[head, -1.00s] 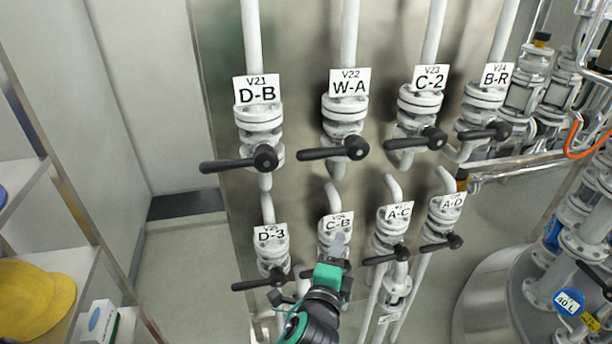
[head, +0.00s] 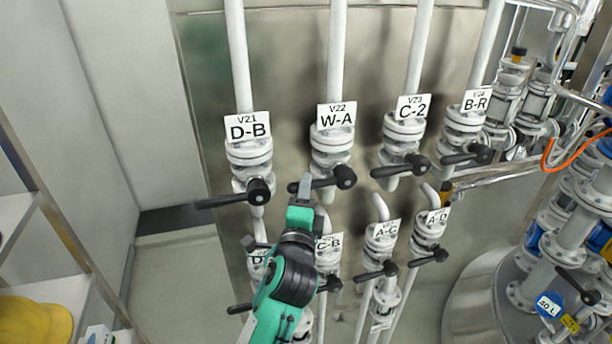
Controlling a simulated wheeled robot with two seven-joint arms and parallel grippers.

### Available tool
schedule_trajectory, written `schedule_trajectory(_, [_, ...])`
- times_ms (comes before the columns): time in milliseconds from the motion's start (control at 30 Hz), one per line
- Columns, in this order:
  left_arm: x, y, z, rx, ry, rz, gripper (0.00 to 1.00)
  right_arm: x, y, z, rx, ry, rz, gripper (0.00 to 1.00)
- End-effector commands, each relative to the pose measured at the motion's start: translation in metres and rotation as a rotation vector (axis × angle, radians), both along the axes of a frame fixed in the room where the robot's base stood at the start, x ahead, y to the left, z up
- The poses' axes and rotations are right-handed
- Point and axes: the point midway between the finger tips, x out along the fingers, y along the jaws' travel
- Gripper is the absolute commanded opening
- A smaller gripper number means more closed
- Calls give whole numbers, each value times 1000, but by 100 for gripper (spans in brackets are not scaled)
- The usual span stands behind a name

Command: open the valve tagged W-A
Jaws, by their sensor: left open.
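The valve tagged W-A (head: 331,141) is in the upper row, second from the left, on a vertical white pipe. Its black lever (head: 325,182) points left, crosswise to the pipe, with its hub at the right end. My left gripper (head: 305,186) reaches up from below, green and grey, and is open. Its grey fingertips overlap the lever near its free left end. I cannot tell whether they touch it or straddle it. My gripper and arm hide part of the lower row. My right gripper is not in view.
Upper-row neighbours are D-B (head: 249,152) on the left, C-2 (head: 405,134) and B-R (head: 467,125) on the right, with similar black levers. The D-B lever hub is close left of my gripper. Lower-row valves C-B (head: 328,245), A-C (head: 381,240) and A-D (head: 430,226) stand below.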

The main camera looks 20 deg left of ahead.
Motion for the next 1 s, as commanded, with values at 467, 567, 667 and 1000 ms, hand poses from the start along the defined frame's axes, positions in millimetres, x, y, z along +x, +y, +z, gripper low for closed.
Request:
schedule_trajectory(467, [23,5,4,0,0,0,42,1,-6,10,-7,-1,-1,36])
schedule_trajectory(567, [23,5,4,0,0,0,36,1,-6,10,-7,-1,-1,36])
schedule_trajectory(667, [23,5,4,0,0,0,17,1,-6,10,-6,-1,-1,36])
schedule_trajectory(1000, [23,6,2,-5,-2,0,0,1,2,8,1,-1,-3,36])
